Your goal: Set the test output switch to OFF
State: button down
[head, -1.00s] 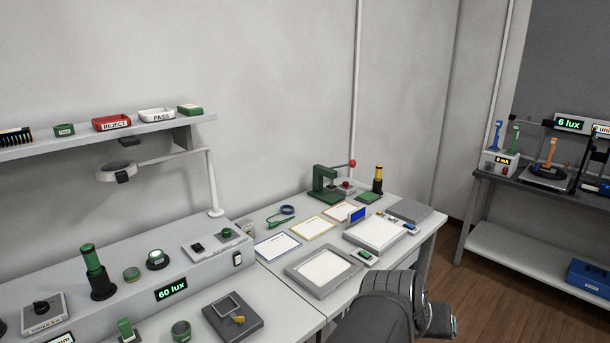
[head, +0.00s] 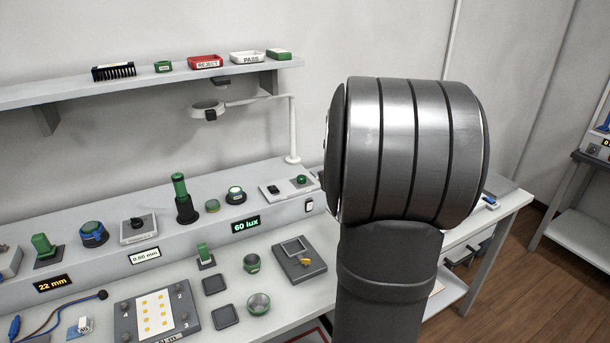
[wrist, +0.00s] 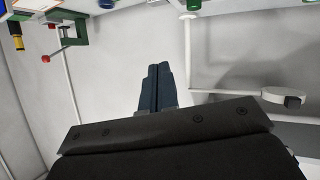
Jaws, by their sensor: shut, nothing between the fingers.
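No label that I can read marks the test output switch, so I cannot tell for sure which part it is. A small black switch in a white frame (head: 309,205) sits on the front face of the raised back ledge. A white panel (head: 277,191) with a black part and a green knob lies on top of that ledge. My gripper (wrist: 155,68) shows in the wrist view with its dark fingers together, empty, pointing toward the bare wall. It is apart from everything. In the head view only my arm shows, and it hides much of the right table.
A lamp on a white post (head: 292,130) stands near my arm, and its head (wrist: 284,97) shows in the wrist view. A shelf (head: 150,85) with trays hangs above. Green-topped fixtures (head: 186,205) line the ledge. A green press (wrist: 70,28) appears in the wrist view.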

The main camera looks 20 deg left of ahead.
jog(key=s+a+f+n+g+y, duration=0.1)
jog(key=a+y, duration=0.1)
jog(key=a, duration=0.5)
jog(key=s+a+f+n+g+y, duration=0.1)
jog(key=a+f+g+y, duration=0.1)
jog(key=a, duration=0.4)
send_over(278, 196)
jog(key=f, duration=0.3)
jog(key=shift+w+a+f, duration=0.2)
jog(key=shift+a+f, duration=0.2)
jog(key=f, duration=0.3)
jog(key=shift+s+d, duration=0.25)
jog(key=shift+d+f, duration=0.1)
jog(key=shift+f, duration=0.25)
